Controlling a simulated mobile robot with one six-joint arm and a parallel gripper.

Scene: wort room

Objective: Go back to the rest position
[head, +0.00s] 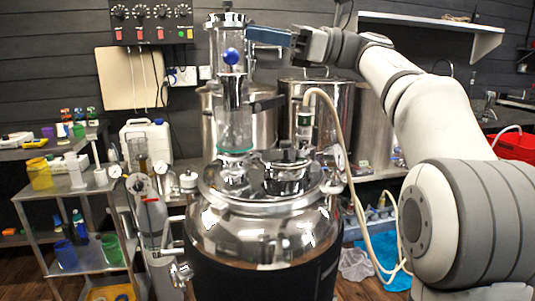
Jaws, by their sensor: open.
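My gripper (268,40) is raised at the top centre, at the end of my arm, which reaches in from the right. Its blue-grey fingers point left toward the upper glass column (228,62). The jaws are open and I see nothing held in them. A blue ball-shaped knob (231,57) shows at the column, left of the fingertips. Whether the fingers touch the column cannot be told from this view. The column stands upright on the lid of a shiny steel vessel (265,235) in the centre.
Tall steel pots (325,110) stand behind the vessel. A pale hose (338,125) hangs down its right side. A metal shelf cart (62,190) with bottles and cups is at the left. A control panel (151,22) and a white wall shelf (430,22) are above.

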